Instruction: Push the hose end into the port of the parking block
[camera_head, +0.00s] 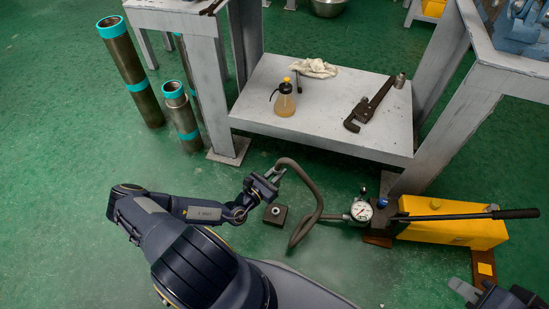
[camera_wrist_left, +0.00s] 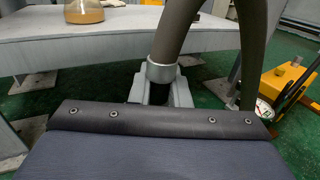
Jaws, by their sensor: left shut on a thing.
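My left gripper (camera_head: 266,184) is shut on the end of the grey-brown hose (camera_head: 313,184) and holds it above the floor. In the left wrist view the hose (camera_wrist_left: 178,30) rises from a grey collar (camera_wrist_left: 162,72) between the fingers (camera_wrist_left: 160,92); its tip is hidden. The parking block (camera_head: 275,215), a small dark block with a round port on top, lies on the floor just below and slightly right of the gripper, apart from it. My right gripper (camera_head: 468,292) is partly in view at the bottom right; its jaws are unclear.
The hose loops right to a pressure gauge (camera_head: 361,211) by a yellow hand pump (camera_head: 450,226) with a long black handle. Behind stands a grey bench shelf (camera_head: 320,125) with a bottle (camera_head: 284,101) and a pipe wrench (camera_head: 368,105). Pipes (camera_head: 131,75) stand left.

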